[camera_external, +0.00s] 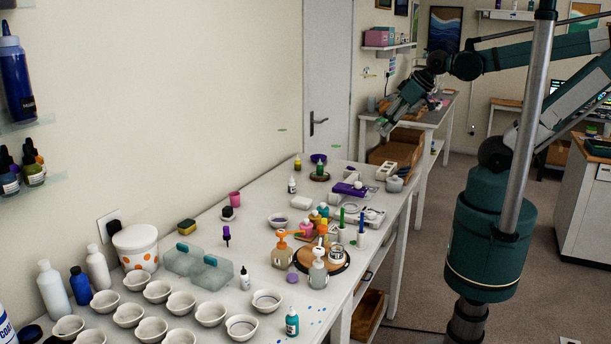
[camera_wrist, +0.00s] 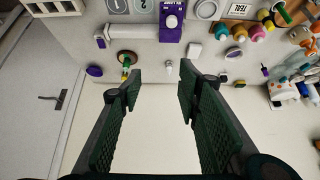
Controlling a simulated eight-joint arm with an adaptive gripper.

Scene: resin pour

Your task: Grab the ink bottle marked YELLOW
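A small bottle with yellow contents and a dark cap (camera_external: 298,163) stands near the wall at the table's far end. In the wrist view a small yellow patch (camera_wrist: 125,76), probably this bottle, shows just beyond the left fingertip, partly hidden. Its label is too small to read. My gripper (camera_external: 383,127) is raised above the far end of the table, apart from the bottle and to its right in the external view. In the wrist view my gripper (camera_wrist: 155,88) is open, with nothing between its fingers.
A green bottle (camera_external: 319,168) stands on a round wooden board close by. A white dropper bottle (camera_external: 291,185) is nearer the camera, and a purple bowl (camera_external: 318,157) is behind. A purple device (camera_external: 349,189) lies to the right. Pumps and cups crowd the middle.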

